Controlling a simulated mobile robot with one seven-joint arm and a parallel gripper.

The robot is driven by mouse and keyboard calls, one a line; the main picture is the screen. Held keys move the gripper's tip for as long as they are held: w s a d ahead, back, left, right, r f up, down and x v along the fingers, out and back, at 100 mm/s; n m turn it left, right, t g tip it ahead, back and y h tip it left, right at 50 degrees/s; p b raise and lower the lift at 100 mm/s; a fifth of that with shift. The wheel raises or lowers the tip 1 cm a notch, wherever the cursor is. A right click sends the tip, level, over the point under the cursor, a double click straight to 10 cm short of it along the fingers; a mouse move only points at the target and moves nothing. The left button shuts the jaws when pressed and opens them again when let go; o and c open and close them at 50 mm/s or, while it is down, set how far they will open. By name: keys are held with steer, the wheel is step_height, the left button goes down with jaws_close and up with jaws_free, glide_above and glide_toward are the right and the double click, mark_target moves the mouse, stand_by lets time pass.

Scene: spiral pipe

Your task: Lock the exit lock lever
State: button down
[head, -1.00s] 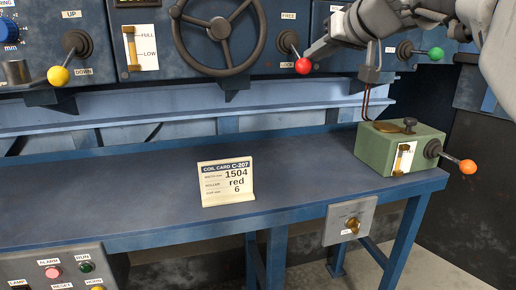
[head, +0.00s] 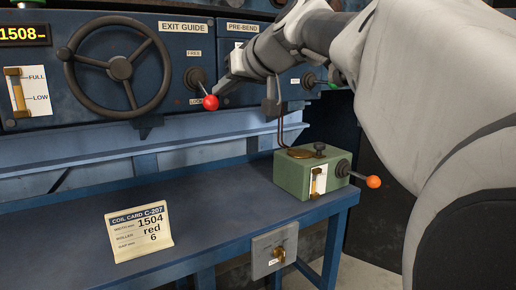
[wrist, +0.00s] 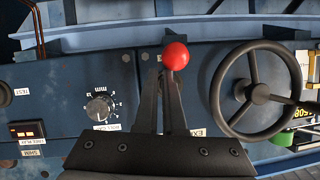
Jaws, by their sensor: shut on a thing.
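The exit lock lever has a red ball knob (head: 210,103) and a dark round base (head: 195,77) on the blue panel, left of centre in the head view. A FREE label (head: 194,53) is above the base and a LOCK label (head: 196,101) below it. The lever points down and outward, with its knob near the LOCK label. My gripper (head: 218,92) is at the knob from the right, its fingers closed in on the lever. In the wrist view the red knob (wrist: 176,56) is at the tips of my gripper (wrist: 162,68). The lever's shaft is mostly hidden there.
A handwheel (head: 120,68) is left of the lever. A green box (head: 305,172) with an orange-knobbed lever (head: 373,181) stands on the blue bench (head: 225,215). A coil card (head: 139,232) stands at the bench's front left. My arm covers the right part of the panel.

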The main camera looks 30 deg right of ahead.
steer(key=f+p+v, duration=0.1)
steer(key=v, duration=1.1)
steer(key=shift+s+d+t, duration=0.3)
steer(key=shift+s, duration=0.35)
steer(key=shift+f, duration=0.15)
steer(key=s+a+f+g, duration=0.1)
steer(key=a+f+g, duration=0.1)
steer(key=a+f, duration=0.55)
steer(key=s+a+f+g, duration=0.2)
steer(key=a+f+g, duration=0.15)
steer(key=f, duration=0.65)
steer(key=s+a+f+n+g+h, duration=0.1)
steer(key=s+a+f, duration=0.25)
steer(key=f, duration=0.35)
steer(key=s+a+f+g, duration=0.2)
steer(key=s+f, duration=0.2)
steer(key=f, duration=0.4)
step_height(320, 180, up, 21)
steer(key=p, duration=2)
steer(key=shift+d+f, duration=0.2)
steer(key=shift+d, duration=0.05)
